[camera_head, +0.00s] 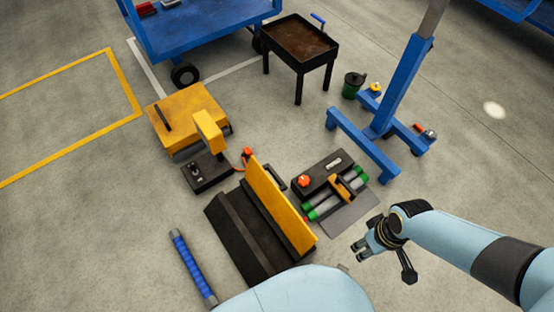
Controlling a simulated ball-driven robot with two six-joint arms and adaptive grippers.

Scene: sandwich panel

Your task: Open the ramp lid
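A long black ramp-shaped box (238,231) lies on the floor at the bottom centre. A yellow panel (276,205) stands steeply raised along its right side; it looks like the ramp lid, and the dark sloped inside is exposed to its left. My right gripper (358,249) comes in from the right. It hangs to the right of the panel's near end, apart from it, with its small dark fingers spread and nothing between them. My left gripper is out of view. The near end of the ramp is partly hidden by my light blue body.
A black case with green-ended cylinders (337,197) lies right of the panel. A yellow box (190,115) and a black switch unit (207,171) stand behind-left. A blue-gripped bar (192,267) lies left. A blue stand (396,95) rises at right. Floor between the case and my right arm is partly free.

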